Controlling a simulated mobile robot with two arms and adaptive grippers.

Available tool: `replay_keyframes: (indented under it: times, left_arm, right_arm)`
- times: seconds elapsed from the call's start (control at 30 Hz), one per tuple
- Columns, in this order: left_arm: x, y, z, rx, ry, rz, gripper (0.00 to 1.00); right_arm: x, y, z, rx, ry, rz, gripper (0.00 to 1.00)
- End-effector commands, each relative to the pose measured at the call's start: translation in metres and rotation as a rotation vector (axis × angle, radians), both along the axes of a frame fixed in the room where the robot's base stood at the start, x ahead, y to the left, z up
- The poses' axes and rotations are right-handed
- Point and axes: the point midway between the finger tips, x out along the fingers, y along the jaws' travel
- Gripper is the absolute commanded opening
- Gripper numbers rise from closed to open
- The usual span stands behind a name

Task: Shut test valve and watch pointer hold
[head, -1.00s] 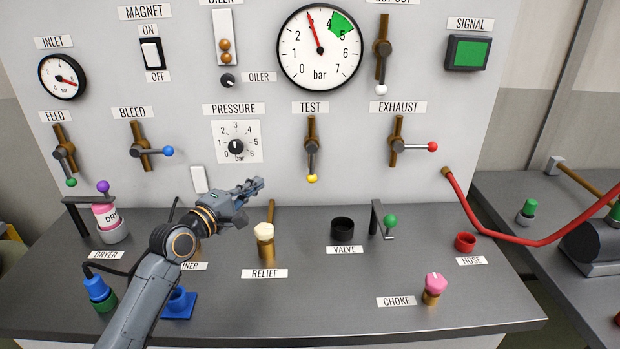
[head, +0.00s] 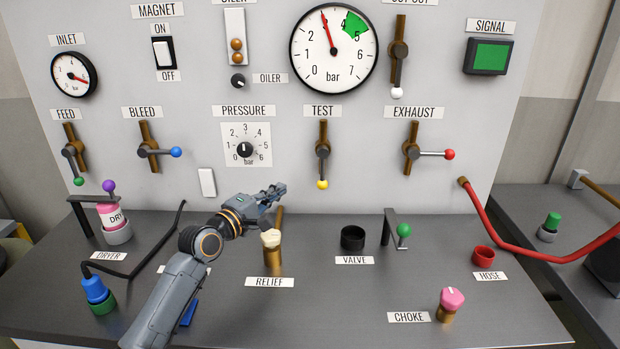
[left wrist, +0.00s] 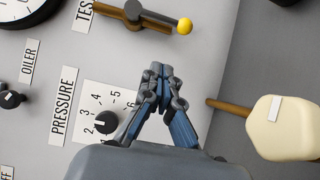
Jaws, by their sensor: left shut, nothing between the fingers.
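The test valve (head: 322,150) is on the grey panel below the TEST label. Its lever points straight down, in line with its brown pipe, and ends in a yellow ball (head: 322,184). The ball also shows in the left wrist view (left wrist: 185,26). The large bar gauge (head: 350,62) above has its red pointer near 3, left of the green band. My left gripper (head: 281,189) is shut and empty, left of the yellow ball and apart from it. Its closed fingertips show in the left wrist view (left wrist: 158,72). My right gripper is not in view.
The cream-topped relief valve (head: 271,240) stands just below my left gripper. The pressure knob (head: 245,149) is up and left of it. The exhaust lever (head: 435,153) points right. A black valve cup (head: 352,237) and green-balled lever (head: 404,230) stand on the bench.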

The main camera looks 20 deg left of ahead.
Motion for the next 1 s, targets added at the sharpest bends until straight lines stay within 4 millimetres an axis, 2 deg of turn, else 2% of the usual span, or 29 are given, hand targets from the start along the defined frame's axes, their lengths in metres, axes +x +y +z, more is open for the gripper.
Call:
replay_keyframes:
  times: [0.1,0.37,0.43,0.6,1.0]
  left_arm:
    - [0.026,-0.008,0.003,-0.001,-0.001,0.0,0.0]
    - [0.071,-0.023,0.002,0.0,-0.001,0.0,0.0]
    - [0.075,-0.037,0.004,-0.003,0.0,-0.003,0.0]
    - [0.083,-0.052,0.002,-0.001,0.0,-0.001,0.0]
    - [0.086,-0.057,0.0,0.0,0.0,0.0,0.0]
  right_arm:
    - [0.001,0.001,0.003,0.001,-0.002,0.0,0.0]
    - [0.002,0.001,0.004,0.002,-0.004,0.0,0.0]
    - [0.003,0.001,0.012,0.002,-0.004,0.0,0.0]
    - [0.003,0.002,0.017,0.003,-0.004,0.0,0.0]
    - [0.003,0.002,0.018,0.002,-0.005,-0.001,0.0]
